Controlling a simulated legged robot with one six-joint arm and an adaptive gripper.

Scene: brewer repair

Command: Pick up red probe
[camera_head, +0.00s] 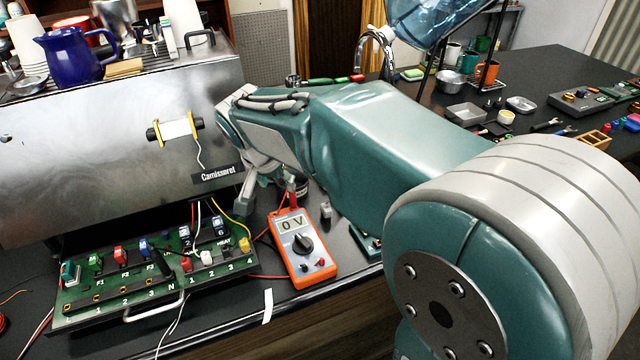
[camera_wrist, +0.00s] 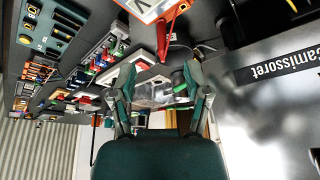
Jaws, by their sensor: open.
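The red probe (camera_head: 291,188) shows at the top edge of the orange multimeter (camera_head: 303,248), close to my gripper (camera_head: 266,188). In the wrist view the red probe (camera_wrist: 164,42) appears beyond my fingertips, beside the multimeter (camera_wrist: 147,8). My gripper (camera_wrist: 158,92) is open, its two fingers apart with nothing held between them. In the head view my wrist hides part of the area around the probe. I cannot tell whether a finger touches it. The multimeter display reads 0 V.
The steel brewer (camera_head: 110,130) stands left of my gripper. A green terminal board (camera_head: 150,285) with switches and wires lies in front of it. A red lead runs beside the multimeter. Tools and trays lie on the right bench (camera_head: 560,75). The black counter right of the multimeter is partly clear.

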